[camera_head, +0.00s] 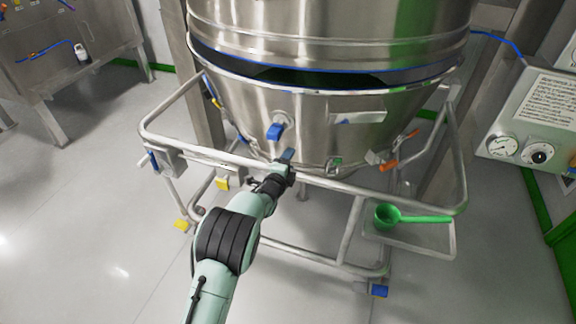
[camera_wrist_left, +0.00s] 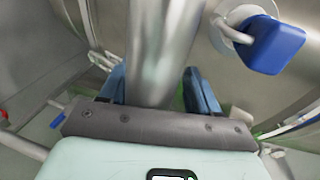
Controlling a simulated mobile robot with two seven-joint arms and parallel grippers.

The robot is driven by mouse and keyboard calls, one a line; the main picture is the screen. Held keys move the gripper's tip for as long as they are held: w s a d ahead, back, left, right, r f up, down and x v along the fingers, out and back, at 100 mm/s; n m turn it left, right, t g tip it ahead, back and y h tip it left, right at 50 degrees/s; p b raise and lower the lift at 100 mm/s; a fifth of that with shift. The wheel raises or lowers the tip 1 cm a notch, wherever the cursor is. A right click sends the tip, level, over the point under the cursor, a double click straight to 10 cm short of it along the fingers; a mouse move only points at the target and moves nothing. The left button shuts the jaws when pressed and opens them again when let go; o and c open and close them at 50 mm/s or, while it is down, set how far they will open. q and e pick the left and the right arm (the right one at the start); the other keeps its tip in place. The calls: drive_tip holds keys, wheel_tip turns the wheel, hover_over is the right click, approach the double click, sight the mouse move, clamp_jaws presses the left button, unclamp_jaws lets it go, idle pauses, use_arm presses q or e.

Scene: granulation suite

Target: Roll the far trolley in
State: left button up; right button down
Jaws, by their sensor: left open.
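The trolley is a tubular steel frame (camera_head: 395,198) on castors, carrying a large steel bowl (camera_head: 320,110). Its handle rail runs across the front. My left gripper (camera_head: 286,162) is at the middle of this rail. In the left wrist view the rail (camera_wrist_left: 155,65) passes between the two blue fingers of the open gripper (camera_wrist_left: 157,92). Gaps seem to show beside the rail; contact cannot be told. A blue-handled valve (camera_head: 275,131) is on the bowl just above; it also shows in the left wrist view (camera_wrist_left: 272,44). My right gripper is out of view.
A green scoop (camera_head: 410,216) lies on a small side tray (camera_head: 437,244) of the trolley. A gauge panel (camera_head: 532,120) stands at the right. A steel bench (camera_head: 40,85) is at the far left. The floor (camera_head: 90,230) at the left and front is clear.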

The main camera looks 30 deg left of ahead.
use_arm(q)
drive_tip(key=shift+f, duration=0.25)
drive_tip(key=shift+s, duration=0.1)
drive_tip(key=p+v, duration=0.3)
drive_tip(key=v, duration=1)
drive_tip(key=shift+r, duration=0.2)
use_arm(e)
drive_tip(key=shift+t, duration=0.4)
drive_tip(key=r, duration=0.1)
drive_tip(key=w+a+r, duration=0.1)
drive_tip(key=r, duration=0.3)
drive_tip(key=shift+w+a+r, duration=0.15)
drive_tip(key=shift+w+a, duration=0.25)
use_arm(q)
drive_tip(key=shift+s, duration=0.1)
